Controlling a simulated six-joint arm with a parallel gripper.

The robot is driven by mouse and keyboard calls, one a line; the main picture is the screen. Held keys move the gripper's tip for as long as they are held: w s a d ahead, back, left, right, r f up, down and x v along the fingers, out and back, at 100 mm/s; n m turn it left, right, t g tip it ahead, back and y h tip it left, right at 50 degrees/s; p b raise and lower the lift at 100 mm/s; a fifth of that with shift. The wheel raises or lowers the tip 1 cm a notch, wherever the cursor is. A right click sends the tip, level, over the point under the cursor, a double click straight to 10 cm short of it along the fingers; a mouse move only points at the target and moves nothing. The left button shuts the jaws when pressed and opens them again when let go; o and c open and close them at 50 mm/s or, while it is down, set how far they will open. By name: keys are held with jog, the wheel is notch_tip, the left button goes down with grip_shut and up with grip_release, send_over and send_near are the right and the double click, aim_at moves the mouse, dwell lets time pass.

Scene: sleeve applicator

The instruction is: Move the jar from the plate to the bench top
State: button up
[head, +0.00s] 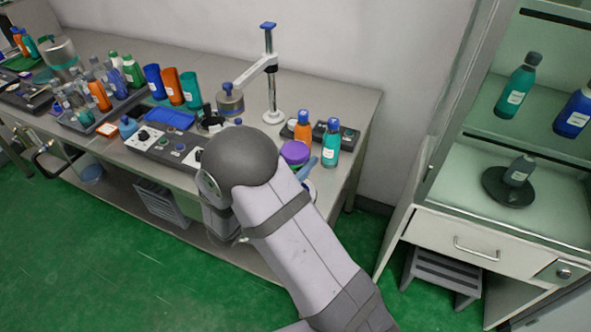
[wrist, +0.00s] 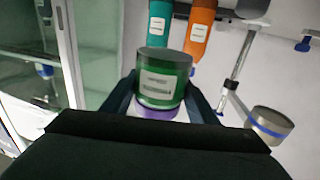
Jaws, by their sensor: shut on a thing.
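The jar has a purple lid (head: 295,152) in the head view, at the right end of the bench. In the wrist view, the jar (wrist: 163,80) is green with a white label, and its lid is at the bottom of the picture. My gripper (wrist: 161,97) is shut on the jar, one finger on each side. In the head view one blue finger shows right of the lid; my arm hides the rest. The bench top (head: 342,105) shows around it. A pale edge shows below the finger; I cannot tell if it is the plate, or whether the jar is lifted.
An orange bottle (head: 302,126) and a teal bottle (head: 331,143) stand close behind the jar. A stand (head: 271,75) with a side arm is to the left. Control boxes, bottles and trays crowd the bench's left. A cabinet (head: 470,200) stands right, past a gap.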

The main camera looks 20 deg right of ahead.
jog(key=shift+r, duration=1.25)
